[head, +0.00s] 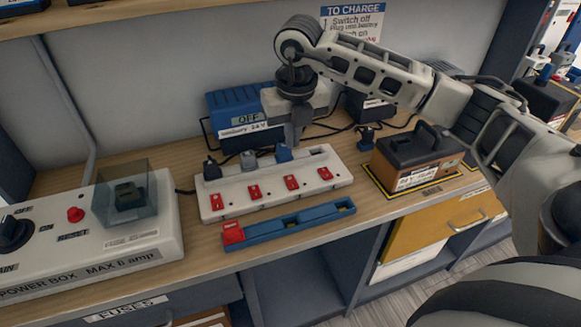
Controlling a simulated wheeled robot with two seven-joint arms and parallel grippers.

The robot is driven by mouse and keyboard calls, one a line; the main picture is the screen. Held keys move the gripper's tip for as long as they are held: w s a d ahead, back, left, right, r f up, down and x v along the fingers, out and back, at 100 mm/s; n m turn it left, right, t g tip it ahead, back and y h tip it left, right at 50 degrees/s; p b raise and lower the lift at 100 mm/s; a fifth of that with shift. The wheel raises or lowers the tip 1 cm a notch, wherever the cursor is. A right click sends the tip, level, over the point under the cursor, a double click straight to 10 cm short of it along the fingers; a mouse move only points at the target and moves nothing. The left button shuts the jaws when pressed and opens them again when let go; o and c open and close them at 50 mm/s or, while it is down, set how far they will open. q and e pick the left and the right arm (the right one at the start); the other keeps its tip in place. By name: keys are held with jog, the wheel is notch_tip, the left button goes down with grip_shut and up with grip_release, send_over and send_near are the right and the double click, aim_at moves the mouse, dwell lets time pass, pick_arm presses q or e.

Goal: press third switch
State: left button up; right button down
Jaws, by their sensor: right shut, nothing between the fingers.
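A white power strip (237,206) lies on the wooden bench with a row of several red switches along its front. Counted from the left, the third switch (291,182) is uncovered and in plain view. A black plug (212,169), a grey plug (248,160) and a blue plug (284,154) stand along the strip's back side. My right gripper (294,138) points down, shut and empty, just behind and above the blue plug. It appears set back from the third switch; whether it touches the plug I cannot tell. My left gripper is out of view.
A blue tray (290,223) with a red block lies in front of the strip. A white power box (90,240) stands left. A battery (415,160) sits right on a yellow-edged mat. A blue charger (238,112) stands behind, with cables (340,130) nearby.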

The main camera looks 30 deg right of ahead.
aim_at(290, 178)
jog(key=f, duration=0.6)
jog(key=w+f+p, duration=0.1)
jog(key=f, duration=0.2)
jog(key=shift+d+f, duration=0.15)
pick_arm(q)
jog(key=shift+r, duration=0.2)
pick_arm(e)
jog(key=shift+w+f, duration=0.1)
jog(key=shift+f, duration=0.35)
